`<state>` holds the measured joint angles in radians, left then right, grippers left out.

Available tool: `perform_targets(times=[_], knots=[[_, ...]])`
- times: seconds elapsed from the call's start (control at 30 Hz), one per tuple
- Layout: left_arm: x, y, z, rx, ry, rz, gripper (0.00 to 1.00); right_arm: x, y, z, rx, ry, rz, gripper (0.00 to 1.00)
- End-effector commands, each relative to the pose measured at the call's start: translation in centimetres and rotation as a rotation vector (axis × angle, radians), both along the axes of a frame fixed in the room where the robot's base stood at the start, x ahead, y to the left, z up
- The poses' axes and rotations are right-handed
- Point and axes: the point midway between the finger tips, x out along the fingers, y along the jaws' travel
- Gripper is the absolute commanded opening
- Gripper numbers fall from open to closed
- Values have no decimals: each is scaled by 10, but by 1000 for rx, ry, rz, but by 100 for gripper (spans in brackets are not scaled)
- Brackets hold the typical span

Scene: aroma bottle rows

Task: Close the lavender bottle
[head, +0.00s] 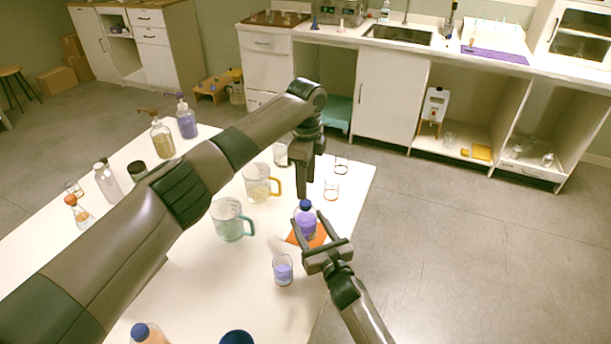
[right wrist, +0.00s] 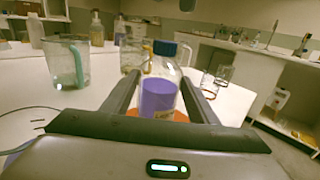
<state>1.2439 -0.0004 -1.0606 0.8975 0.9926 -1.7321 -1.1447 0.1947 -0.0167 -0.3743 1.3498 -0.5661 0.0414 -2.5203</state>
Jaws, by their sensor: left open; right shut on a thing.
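The lavender bottle (head: 306,229) is clear with purple liquid and stands upright on an orange mat (head: 292,238). A dark blue cap (head: 305,205) sits at its mouth; I cannot tell whether it is screwed tight. In the right wrist view the bottle (right wrist: 158,98) stands between my fingers, with the cap (right wrist: 164,47) on top. My right gripper (head: 308,230) is shut on the bottle's body from the front. My left gripper (head: 303,192) points down, open, just above and behind the cap, apart from it as far as I can see.
A teal-handled jug (head: 230,220) and a yellow-handled jug (head: 259,184) stand to the left, under my left arm. Empty glasses (head: 331,189) stand behind. The table's right edge is close.

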Motion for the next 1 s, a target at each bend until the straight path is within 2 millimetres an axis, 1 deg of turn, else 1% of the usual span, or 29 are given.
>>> perform_targets(times=[0.1,1.0], knots=[[0,0,1,0,0,176,43,0,0,-1,-1,2,0,0],[-1,1,11,-1,1,1557,43,0,0,-1,-1,2,0,0]])
